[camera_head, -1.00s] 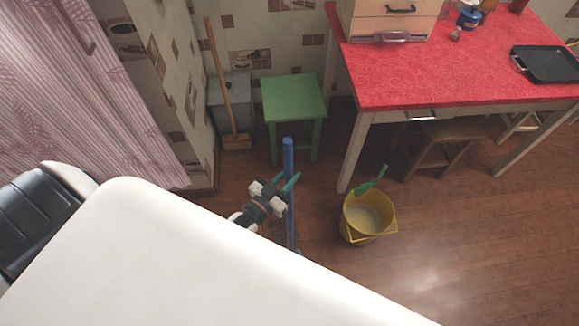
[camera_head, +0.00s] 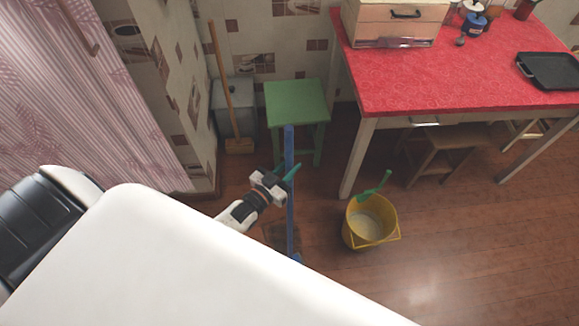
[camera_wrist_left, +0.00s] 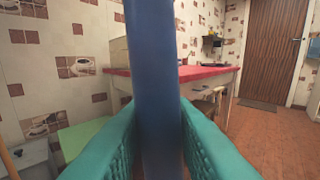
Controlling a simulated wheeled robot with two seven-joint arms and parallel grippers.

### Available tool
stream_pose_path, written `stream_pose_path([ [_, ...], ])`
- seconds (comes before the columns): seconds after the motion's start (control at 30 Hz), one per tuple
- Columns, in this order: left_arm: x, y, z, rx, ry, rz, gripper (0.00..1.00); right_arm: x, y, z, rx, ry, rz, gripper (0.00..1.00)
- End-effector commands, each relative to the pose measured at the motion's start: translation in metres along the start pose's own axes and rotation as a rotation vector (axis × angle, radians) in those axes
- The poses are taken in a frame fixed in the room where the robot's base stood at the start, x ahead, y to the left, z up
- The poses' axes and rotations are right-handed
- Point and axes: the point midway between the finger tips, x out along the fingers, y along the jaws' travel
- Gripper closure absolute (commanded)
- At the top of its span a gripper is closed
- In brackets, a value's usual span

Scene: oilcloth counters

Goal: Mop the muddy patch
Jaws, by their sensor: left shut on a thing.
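A mop with a blue handle (camera_head: 289,145) stands close to upright in the head view. My left gripper (camera_head: 287,176) is shut on this handle, below its top end. In the left wrist view the handle (camera_wrist_left: 153,70) runs between the two teal fingers, which press on it from both sides. The mop's lower end (camera_head: 296,257) shows only in part by the edge of my white body, so its head is mostly hidden. A dull brown patch (camera_head: 275,236) on the floor beside the lower handle looks like the mud. My right gripper is not in view.
A yellow bucket (camera_head: 349,231) with a green piece inside stands to the right of the mop. A green stool (camera_head: 297,100) and a broom (camera_head: 225,90) are behind. A red-topped table (camera_head: 440,75) stands back right. Floor at the lower right is clear.

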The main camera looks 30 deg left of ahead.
Motion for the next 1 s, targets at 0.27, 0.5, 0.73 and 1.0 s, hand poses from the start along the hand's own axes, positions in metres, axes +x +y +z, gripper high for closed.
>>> stream_pose_path([
  [0.27,0.011,0.010,0.000,0.004,-0.005,0.000,1.00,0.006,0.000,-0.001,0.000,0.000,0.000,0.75],
  [0.5,0.029,0.028,0.000,0.005,-0.008,-0.001,1.00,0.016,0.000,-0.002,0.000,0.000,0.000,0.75],
  [0.73,0.033,0.032,0.001,0.002,-0.004,0.000,1.00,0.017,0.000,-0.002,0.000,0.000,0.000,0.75],
  [1.0,0.035,0.035,0.000,0.002,-0.003,0.000,1.00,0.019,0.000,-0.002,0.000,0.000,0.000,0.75],
])
